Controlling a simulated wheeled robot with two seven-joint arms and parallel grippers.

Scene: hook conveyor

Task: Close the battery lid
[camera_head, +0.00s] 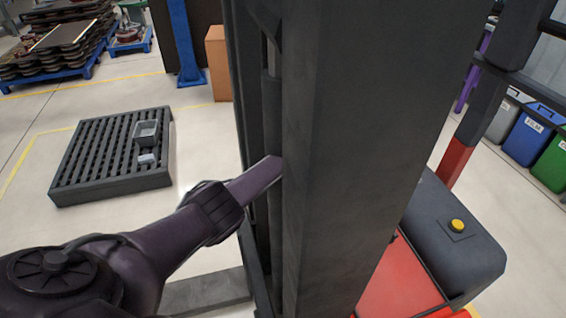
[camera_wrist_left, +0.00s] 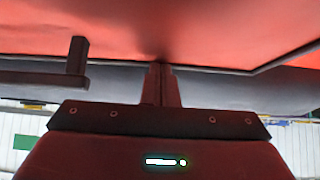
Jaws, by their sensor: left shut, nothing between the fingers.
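A dark grey cover with a yellow knob (camera_head: 455,237) sits on a red machine body (camera_head: 402,285) at the lower right of the head view. I cannot tell for sure whether this cover is the battery lid. My left arm comes in from the left, and its gripper (camera_head: 262,178) reaches the dark upright mast, which hides what lies beyond it. In the left wrist view my left gripper (camera_wrist_left: 162,84) is shut and empty, its tips close to a dark grey edge under a red surface (camera_wrist_left: 225,35). Contact there cannot be told. My right gripper is not in view.
The thick dark mast (camera_head: 360,130) fills the middle of the head view. A dark slatted pallet (camera_head: 85,165) with small grey boxes lies on the floor at left. A dark bracket (camera_wrist_left: 77,60) projects at left in the wrist view. Bins (camera_head: 530,135) stand far right.

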